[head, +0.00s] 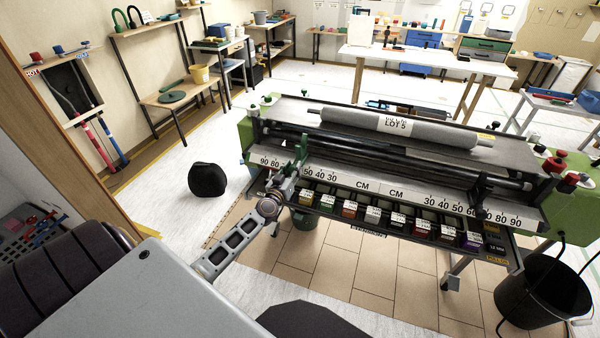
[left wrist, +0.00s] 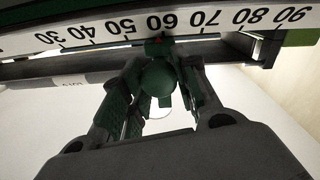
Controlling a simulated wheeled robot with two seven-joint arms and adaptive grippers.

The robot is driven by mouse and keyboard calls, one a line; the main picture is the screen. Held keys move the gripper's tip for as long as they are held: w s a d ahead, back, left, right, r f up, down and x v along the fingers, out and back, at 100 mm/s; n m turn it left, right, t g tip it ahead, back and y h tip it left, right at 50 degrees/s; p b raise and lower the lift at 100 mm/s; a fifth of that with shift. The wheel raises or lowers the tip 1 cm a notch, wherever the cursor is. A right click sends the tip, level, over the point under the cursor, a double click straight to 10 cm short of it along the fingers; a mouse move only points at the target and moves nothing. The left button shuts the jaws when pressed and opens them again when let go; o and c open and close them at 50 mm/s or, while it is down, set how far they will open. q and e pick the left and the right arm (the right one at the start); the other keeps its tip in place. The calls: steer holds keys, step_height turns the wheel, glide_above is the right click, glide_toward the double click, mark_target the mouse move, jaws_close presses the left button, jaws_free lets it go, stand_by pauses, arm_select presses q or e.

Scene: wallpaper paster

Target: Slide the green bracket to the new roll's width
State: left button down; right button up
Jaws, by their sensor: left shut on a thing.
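The green bracket (head: 301,148) sits on the left half of the paster's centimetre scale (head: 345,181). My left gripper (head: 284,183) is at its front, below the scale. In the left wrist view, the fingers (left wrist: 160,95) are shut around the bracket's round green knob (left wrist: 158,79). A small red mark (left wrist: 157,42) above the knob is close to the 60 on the scale, which reads upside down there. The grey new roll (head: 440,133) lies across the top of the paster, with a white label ending in "LOT 5". My right gripper is not in view.
A row of small coloured, labelled bins (head: 392,219) hangs along the paster's front, just right of my left gripper. A black bucket (head: 535,292) stands at the right end. A black rounded object (head: 207,180) is on the floor left of the paster.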

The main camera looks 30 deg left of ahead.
arm_select(q)
steer(key=shift+s+a, duration=0.1)
steer(key=shift+a, duration=0.25)
steer(key=c, duration=1.5)
jaws_free()
steer(key=o, duration=0.4)
steer(key=shift+o, duration=0.2)
steer(key=shift+d, duration=0.1)
steer(key=shift+s, duration=0.2)
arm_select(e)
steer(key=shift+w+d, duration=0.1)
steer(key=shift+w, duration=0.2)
arm_select(q)
steer(key=shift+s+d, duration=0.15)
steer(key=shift+s, duration=0.55)
steer(key=s+d, duration=0.2)
steer(key=s, duration=0.8)
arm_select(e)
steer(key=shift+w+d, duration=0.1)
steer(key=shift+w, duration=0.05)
